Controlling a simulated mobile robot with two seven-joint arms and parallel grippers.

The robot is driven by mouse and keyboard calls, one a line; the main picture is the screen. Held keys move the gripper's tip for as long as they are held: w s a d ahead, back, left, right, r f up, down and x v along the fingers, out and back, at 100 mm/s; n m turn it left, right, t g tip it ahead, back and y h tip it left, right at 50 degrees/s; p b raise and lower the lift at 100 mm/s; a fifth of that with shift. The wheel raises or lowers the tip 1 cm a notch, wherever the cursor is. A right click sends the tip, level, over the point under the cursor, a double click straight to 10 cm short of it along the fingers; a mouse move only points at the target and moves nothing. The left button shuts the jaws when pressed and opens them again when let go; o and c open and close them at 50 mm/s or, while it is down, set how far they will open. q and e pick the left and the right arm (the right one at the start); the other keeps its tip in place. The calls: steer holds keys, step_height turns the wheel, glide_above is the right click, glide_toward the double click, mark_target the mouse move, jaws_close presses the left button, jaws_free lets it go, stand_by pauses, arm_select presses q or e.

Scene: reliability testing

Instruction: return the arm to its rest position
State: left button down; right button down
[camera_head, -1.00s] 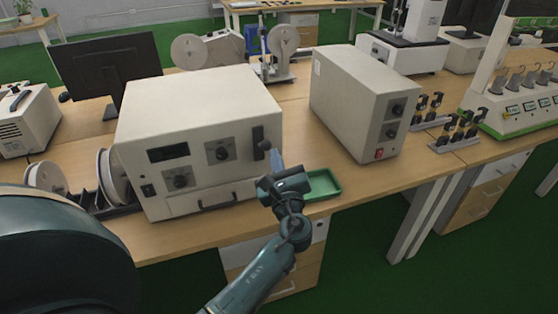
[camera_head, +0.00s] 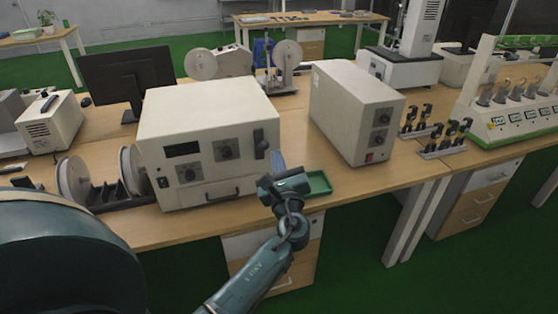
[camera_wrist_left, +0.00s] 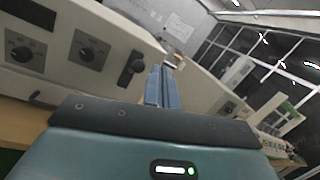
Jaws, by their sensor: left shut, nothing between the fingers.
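My left gripper (camera_head: 277,160) is in front of the right side of a large beige instrument (camera_head: 205,145), above the table's front edge. In the left wrist view its fingers (camera_wrist_left: 162,88) are together, with nothing between them. The gripper points away from me, toward the gap between the two instruments. The instrument's dials and dark handle (camera_wrist_left: 132,68) show at the left of the left wrist view. My right gripper is not in view.
A second beige instrument (camera_head: 352,110) stands to the right. White reels (camera_head: 74,178) stand at the left. Black clamp stands (camera_head: 447,140) are farther right. Green floor is open in front.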

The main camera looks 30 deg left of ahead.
arm_select(q)
steer(key=shift+a, duration=0.1)
stand_by(0.4)
steer(key=s+d+f+n+g+h, duration=0.1)
steer(key=s+d+f+n+h, duration=0.35)
steer(key=f, duration=0.45)
steer(key=s+d+f+n+g+h, duration=0.2)
steer(key=s+d+f+n+h, duration=0.25)
steer(key=f, duration=0.55)
steer(key=s+d+f+n+g+h, duration=0.1)
steer(key=s+d+f+n+h, duration=0.1)
steer(key=s+n, duration=0.4)
steer(key=s+d+f+n+g+h, duration=0.1)
steer(key=s+d+f+n+h, duration=0.2)
steer(key=s, duration=0.6)
steer(key=d+n+h, duration=0.1)
steer(key=d+n, duration=0.1)
steer(key=n, duration=0.1)
steer(key=shift+s+d+h, duration=0.15)
steer(key=shift+s+h, duration=0.25)
